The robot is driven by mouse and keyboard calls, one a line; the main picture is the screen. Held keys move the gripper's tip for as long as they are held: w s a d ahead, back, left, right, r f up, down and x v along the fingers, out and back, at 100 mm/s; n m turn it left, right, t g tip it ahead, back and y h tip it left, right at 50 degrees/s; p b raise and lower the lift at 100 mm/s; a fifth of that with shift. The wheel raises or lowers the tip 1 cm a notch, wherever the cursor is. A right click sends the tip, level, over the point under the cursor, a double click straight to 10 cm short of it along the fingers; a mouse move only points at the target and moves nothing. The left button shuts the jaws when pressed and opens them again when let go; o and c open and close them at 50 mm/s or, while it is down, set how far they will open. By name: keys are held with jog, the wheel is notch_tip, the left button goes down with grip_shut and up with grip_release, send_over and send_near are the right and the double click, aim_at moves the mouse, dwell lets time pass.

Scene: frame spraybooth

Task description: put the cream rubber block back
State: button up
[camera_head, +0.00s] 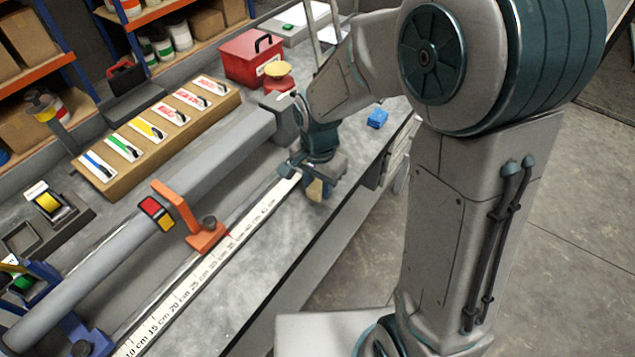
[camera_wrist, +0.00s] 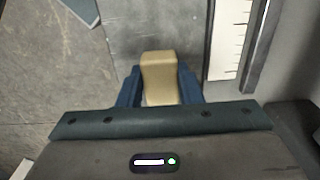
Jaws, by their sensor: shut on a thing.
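The cream rubber block (camera_wrist: 158,72) is between the two blue fingers of my gripper (camera_wrist: 160,88) in the wrist view. My gripper is shut on it. In the head view my gripper (camera_head: 318,188) is low over the grey bench, right of the ruler strip, and the block (camera_head: 315,188) shows only in part under the wrist. I cannot tell whether the block touches the bench.
A ruler strip (camera_head: 205,265) runs along the bench beside a long grey tube (camera_head: 190,190). A blue block (camera_head: 377,118), a red box (camera_head: 252,58) and a card rack (camera_head: 158,128) lie farther back. The bench's front surface is clear.

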aim_at(319, 187)
jog(key=shift+f, duration=0.2)
jog(key=o, duration=0.9)
jog(key=shift+r, duration=0.2)
notch_tip(319, 187, up, 12)
jog(key=shift+s+d+r+n+t, duration=0.1)
jog(key=shift+s+d+n+t, duration=0.4)
jog(key=shift+s+d+n, duration=1.15)
jog(key=shift+s+d+r+n+t, duration=0.15)
jog(key=shift+s+d+n+t, duration=0.55)
jog(key=shift+s+d, duration=1.7)
jog(key=shift+s+d+r+n+t, duration=0.1)
jog(key=shift+s+d+n+t, duration=0.2)
jog(key=shift+s+d+n, duration=1.45)
jog(key=shift+s+d+m, duration=0.2)
jog(key=shift+d+m, duration=0.05)
jog(key=shift+m, duration=0.05)
